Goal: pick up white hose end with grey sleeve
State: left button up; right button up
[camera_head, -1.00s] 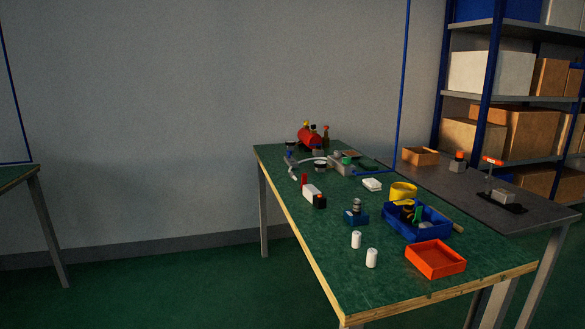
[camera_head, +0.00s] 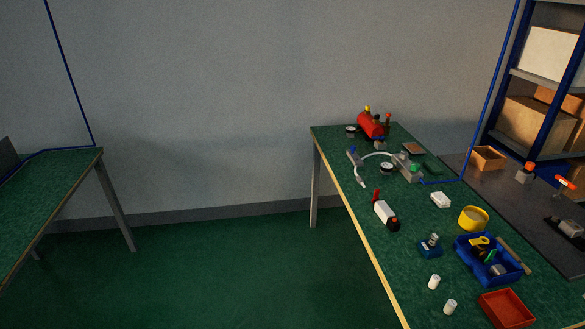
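A white hose (camera_head: 375,155) lies at the far part of the green bench on the right. It curves between a small grey block with a blue part (camera_head: 354,156) on the left and a grey block with a green part (camera_head: 407,167) on the right. A short pale end piece (camera_head: 361,180) points toward the near side below the left block. It is too small to tell whether it bears a grey sleeve. Neither gripper is in view.
The green bench (camera_head: 385,262) holds a red tank (camera_head: 370,125), a white and black bottle (camera_head: 385,215), a blue bin (camera_head: 488,258), a red tray (camera_head: 507,308) and white cylinders (camera_head: 434,282). Another green table (camera_head: 50,185) stands left. Open floor (camera_head: 220,265) lies between them.

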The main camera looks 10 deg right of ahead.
aim_at(360, 178)
jog(key=i+j+u, duration=0.25)
jog(key=i, duration=0.25)
jog(key=i+j+u, duration=0.25)
jog(key=i, duration=0.25)
jog(key=i+z, duration=0.55)
jog(key=z, duration=0.15)
jog(key=i+j+z, duration=0.15)
jog(key=i+z, duration=0.45)
jog(key=z, duration=0.25)
jog(key=i+j+z, duration=0.1)
jog(key=i+z, duration=0.15)
jog(key=z, duration=0.2)
jog(key=i+j+z, duration=0.15)
jog(key=z, duration=0.35)
jog(key=i+j+z, duration=0.25)
jog(key=z, duration=0.25)
jog(key=i+j+z, duration=0.1)
jog(key=j+z, duration=0.25)
jog(key=z, duration=0.15)
